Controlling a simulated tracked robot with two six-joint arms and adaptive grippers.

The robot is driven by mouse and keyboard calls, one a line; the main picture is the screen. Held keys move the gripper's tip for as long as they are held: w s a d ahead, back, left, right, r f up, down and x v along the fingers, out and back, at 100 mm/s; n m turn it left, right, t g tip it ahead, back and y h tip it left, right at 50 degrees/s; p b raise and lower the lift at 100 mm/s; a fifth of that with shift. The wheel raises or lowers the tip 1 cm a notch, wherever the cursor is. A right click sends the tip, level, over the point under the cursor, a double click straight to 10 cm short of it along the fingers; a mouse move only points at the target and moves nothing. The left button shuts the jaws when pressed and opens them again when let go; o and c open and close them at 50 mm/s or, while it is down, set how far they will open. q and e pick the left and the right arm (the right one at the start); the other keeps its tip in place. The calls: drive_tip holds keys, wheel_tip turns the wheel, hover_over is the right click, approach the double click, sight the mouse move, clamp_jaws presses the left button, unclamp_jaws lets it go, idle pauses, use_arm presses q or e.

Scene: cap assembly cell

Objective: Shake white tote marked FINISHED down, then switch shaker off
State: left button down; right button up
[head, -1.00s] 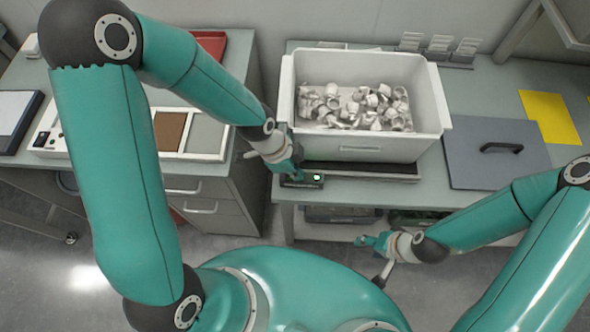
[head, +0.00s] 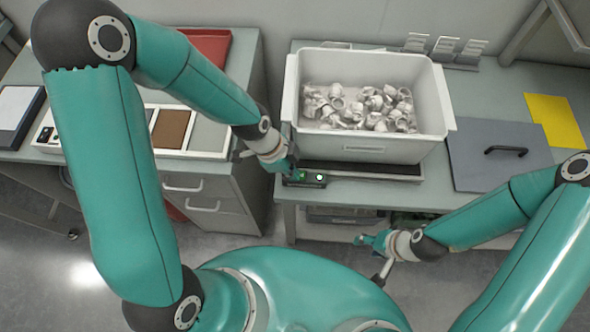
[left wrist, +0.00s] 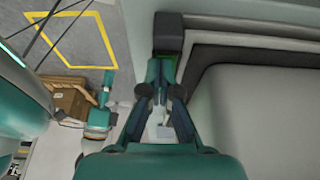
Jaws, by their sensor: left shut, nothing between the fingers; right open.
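The white tote (head: 368,148) stands on the dark shaker plate (head: 400,172) and holds a loose, uneven heap of pale caps (head: 360,108). Its front label is too small to read. The shaker's control box (head: 305,184) is at the plate's front left, with a green spot and a bright white spot on its face. My left gripper (head: 290,168) is shut and empty at the box's left end; I cannot tell whether it touches. In the left wrist view its fingers (left wrist: 163,65) point at the dark box (left wrist: 168,32). My right gripper (head: 360,239) is open and empty in front of the bench.
A grey lid or board with a black handle (head: 500,168) and a yellow sheet (head: 555,120) lie right of the tote. Small grey racks (head: 443,47) stand behind. A left bench holds a red tray (head: 208,50) and a panel with brown and grey squares (head: 190,130).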

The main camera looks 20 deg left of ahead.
use_arm(q)
drive_tip(key=shift+r+p, duration=0.4)
drive_tip(key=shift+r, duration=0.1)
drive_tip(key=p+v, duration=0.5)
drive_tip(key=v, duration=0.4)
drive_tip(key=shift+p, duration=0.35)
drive_tip(key=shift+s+a+f, duration=0.1)
drive_tip(key=shift+s+a, duration=0.05)
